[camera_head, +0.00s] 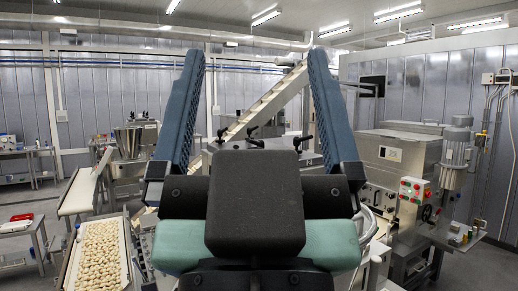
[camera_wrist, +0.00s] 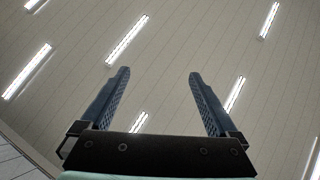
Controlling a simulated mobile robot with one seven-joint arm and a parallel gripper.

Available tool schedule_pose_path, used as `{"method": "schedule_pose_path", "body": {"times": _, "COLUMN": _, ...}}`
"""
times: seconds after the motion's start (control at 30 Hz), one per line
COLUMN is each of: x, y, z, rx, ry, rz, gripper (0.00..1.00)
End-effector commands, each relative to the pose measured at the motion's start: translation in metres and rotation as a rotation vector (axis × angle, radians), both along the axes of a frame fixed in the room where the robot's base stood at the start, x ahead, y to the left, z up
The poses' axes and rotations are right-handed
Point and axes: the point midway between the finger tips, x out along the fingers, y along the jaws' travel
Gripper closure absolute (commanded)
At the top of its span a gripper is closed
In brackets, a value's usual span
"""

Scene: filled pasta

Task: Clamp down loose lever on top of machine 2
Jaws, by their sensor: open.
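My gripper (camera_head: 257,75) is raised in front of the head camera with its two blue fingers wide apart and nothing between them. In the wrist view the gripper (camera_wrist: 160,75) points up at the ceiling, open and empty. Behind it stands a machine with a grey top (camera_head: 312,158). Small black levers show on that top: one at the left (camera_head: 222,135), one in the middle (camera_head: 252,132) and one at the right (camera_head: 299,141). I cannot tell which lever is loose. My gripper body hides the machine's lower front. No machine number is readable.
An inclined conveyor (camera_head: 268,102) rises behind the machine. A tray of pasta (camera_head: 103,252) lies at the lower left. A steel machine with a button panel (camera_head: 413,190) and a motor unit (camera_head: 457,150) stand at the right. Open floor shows at the far left.

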Motion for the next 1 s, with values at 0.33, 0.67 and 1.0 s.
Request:
{"method": "schedule_pose_path", "body": {"times": 0.33, "x": 0.0, "y": 0.0, "z": -0.004, "rx": 0.0, "ry": 0.0, "rz": 0.0, "gripper": 0.28}}
{"method": "schedule_pose_path", "body": {"times": 0.67, "x": 0.0, "y": -0.001, "z": -0.073, "rx": -0.001, "ry": -0.002, "rz": -0.005, "gripper": 0.88}}
{"method": "schedule_pose_path", "body": {"times": 1.0, "x": 0.0, "y": -0.002, "z": -0.138, "rx": 0.0, "ry": -0.003, "rz": -0.011, "gripper": 1.0}}
